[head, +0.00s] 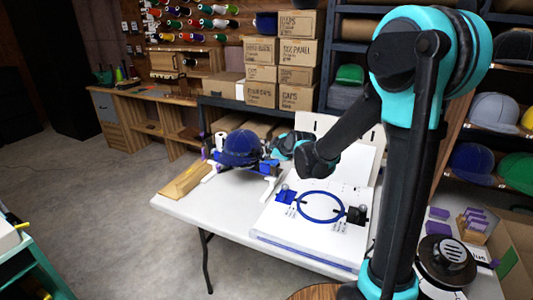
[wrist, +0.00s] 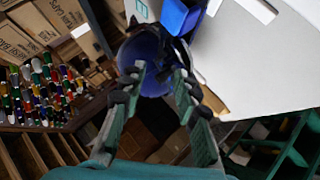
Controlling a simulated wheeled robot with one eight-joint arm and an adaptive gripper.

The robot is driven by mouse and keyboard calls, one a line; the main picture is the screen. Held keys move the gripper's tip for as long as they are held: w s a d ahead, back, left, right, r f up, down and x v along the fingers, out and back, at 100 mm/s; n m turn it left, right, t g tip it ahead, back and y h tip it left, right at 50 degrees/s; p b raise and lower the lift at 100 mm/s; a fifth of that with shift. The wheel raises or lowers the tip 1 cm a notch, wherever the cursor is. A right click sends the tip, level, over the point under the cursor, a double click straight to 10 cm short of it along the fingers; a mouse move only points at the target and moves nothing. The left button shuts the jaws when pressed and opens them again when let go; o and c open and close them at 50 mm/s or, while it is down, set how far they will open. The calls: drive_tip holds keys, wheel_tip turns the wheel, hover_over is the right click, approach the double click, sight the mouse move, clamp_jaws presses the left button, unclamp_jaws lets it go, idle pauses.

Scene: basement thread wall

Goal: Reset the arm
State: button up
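My arm rises at the right of the head view, bends at a high teal elbow, and reaches down and left over the white table. My gripper (head: 285,146) is small and partly hidden by my own wrist there. It points left, close to a dark blue cap (head: 240,147). In the wrist view my gripper (wrist: 158,76) has its two fingers spread, with a gap between the tips. The blue cap (wrist: 147,62) lies beyond and between the tips. I see no grip on it, but cannot tell whether a fingertip touches it.
The white table (head: 225,210) carries a white machine bed with a blue hoop (head: 321,207) below my forearm. Boxes (head: 279,72) are stacked behind. Cap shelves (head: 492,140) stand at right. The floor at left is clear.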

drive_tip(key=s+d+f+m+g+h, duration=0.2)
drive_tip(key=s+d+m, duration=0.3)
drive_tip(key=s+d, duration=0.3)
drive_tip(key=s+d+f+m+g+h, duration=0.1)
drive_tip(key=s+d+f+m, duration=0.4)
drive_tip(key=s+d, duration=0.3)
drive_tip(key=s+d+f+m+g+h, duration=0.2)
drive_tip(key=s+d+f+m, duration=0.2)
drive_tip(key=s+d, duration=0.5)
drive_tip(key=s+m, duration=0.2)
drive_tip(key=s, duration=0.4)
drive_tip(key=shift+g+h, duration=0.3)
drive_tip(key=shift+w, duration=0.1)
